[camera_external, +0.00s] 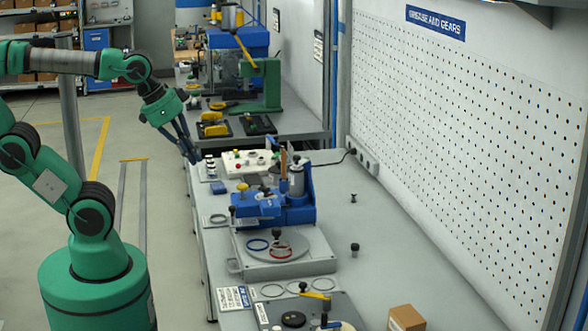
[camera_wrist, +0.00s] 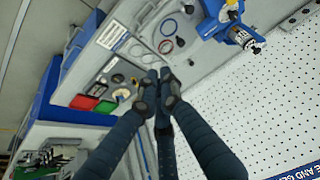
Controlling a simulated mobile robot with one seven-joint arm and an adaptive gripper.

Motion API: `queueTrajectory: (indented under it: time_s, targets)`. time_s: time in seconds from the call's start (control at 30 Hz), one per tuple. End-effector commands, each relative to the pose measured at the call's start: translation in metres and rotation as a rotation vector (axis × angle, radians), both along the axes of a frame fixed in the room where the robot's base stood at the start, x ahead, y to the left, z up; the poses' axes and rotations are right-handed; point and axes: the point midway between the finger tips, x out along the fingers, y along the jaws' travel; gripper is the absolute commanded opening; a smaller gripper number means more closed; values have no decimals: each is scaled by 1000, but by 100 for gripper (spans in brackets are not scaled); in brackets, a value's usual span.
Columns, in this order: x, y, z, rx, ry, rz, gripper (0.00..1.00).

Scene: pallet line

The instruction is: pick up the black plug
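Several small black plug-like pieces show in the external view, and I cannot tell which is the black plug. One black piece (camera_external: 355,248) stands on bare grey bench to the right of the round plate, and a smaller dark piece (camera_external: 353,197) stands farther back. Another black knob-like piece (camera_external: 303,287) is at the front, near the printed rings. My gripper (camera_external: 193,159) hangs over the bench's left edge, well apart from these pieces. In the wrist view, its dark fingers (camera_wrist: 162,80) come together at the tips with nothing seen between them.
A blue press (camera_external: 290,205) stands mid-bench, behind a grey base with a round plate (camera_external: 262,268). A cardboard box (camera_external: 406,318) is at the front right. A white pegboard (camera_external: 460,140) walls the right side. The right part of the bench is mostly clear.

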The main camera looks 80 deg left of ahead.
Motion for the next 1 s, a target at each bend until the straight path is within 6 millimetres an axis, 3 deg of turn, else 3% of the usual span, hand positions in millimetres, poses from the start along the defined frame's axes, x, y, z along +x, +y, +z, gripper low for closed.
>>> queueTrajectory:
  time_s: [0.03,0.17,0.67,0.87,1.0]
  targets:
    - [0,0,0,0,0,0,18]
    - [0,0,0,0,0,0,43]
    - [10,0,5,2,11,-4,43]
    - [39,0,16,7,42,-13,43]
    - [70,0,24,12,74,-25,43]
